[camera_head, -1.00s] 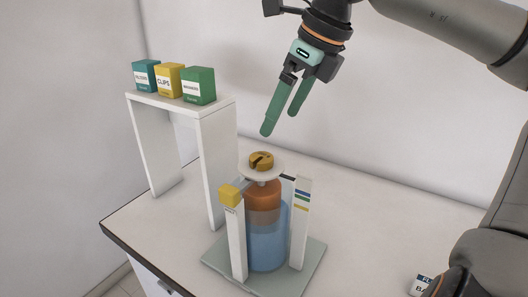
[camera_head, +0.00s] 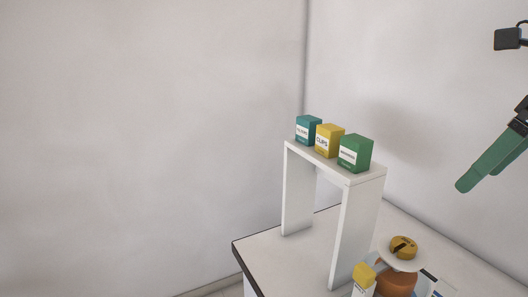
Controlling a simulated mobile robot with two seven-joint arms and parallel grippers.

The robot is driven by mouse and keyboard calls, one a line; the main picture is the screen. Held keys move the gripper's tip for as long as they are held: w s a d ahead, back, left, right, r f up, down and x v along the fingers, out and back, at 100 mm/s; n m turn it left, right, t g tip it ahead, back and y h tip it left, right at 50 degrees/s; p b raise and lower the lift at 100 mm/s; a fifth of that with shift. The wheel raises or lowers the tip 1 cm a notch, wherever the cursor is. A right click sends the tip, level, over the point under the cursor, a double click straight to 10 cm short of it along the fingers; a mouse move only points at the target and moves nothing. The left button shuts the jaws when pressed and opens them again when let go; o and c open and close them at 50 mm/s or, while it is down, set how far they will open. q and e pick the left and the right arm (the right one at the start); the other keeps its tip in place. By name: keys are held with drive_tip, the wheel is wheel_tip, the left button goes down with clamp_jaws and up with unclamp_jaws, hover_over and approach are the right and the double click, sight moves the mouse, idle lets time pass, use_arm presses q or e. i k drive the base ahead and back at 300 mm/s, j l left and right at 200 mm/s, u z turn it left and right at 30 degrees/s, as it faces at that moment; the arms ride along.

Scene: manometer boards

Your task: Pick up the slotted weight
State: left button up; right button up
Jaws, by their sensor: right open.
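The slotted weight (camera_head: 404,246) is a small brass-coloured disc with a dark slot. It rests on a round white plate (camera_head: 398,262) on top of the orange-brown piston (camera_head: 396,284), at the lower right. My right gripper (camera_head: 480,180) shows at the right edge, with green fingers angled down and left. It is open and empty, above and right of the weight and clear of it. Part of this gripper and its arm are cut off by the frame edge. My left gripper is not in view.
A white stand (camera_head: 359,225) left of the weight bears a teal box (camera_head: 308,130), a yellow box (camera_head: 329,141) and a green box (camera_head: 355,153). A yellow block (camera_head: 363,274) tops a post close to the piston. The table (camera_head: 275,262) is clear at its left corner.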

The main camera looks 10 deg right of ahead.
sight(408, 249)
drive_tip(key=k+j, duration=0.45)
drive_tip(key=j, duration=0.25)
drive_tip(key=k+j, duration=0.25)
drive_tip(key=j, duration=0.15)
